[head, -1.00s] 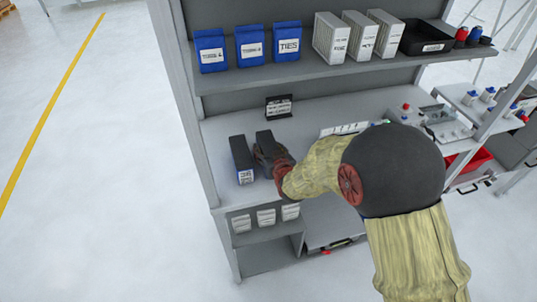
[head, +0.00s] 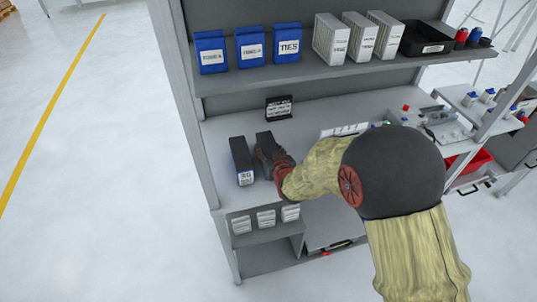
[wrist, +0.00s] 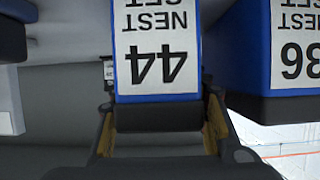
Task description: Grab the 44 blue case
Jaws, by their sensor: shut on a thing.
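The 44 case (wrist: 157,50) is blue with a white label reading "NEST SET 44", upside down in the wrist view. In the head view the dark top of the 44 case (head: 265,140) shows on the workbench, its front hidden by my gripper (head: 268,159). I cannot tell whether the case still touches the bench.
The similar 36 case (head: 241,160) stands close on the left; it shows at right in the wrist view (wrist: 294,50). A small black sign (head: 279,107) stands behind. A shelf (head: 330,70) with blue and white boxes hangs above.

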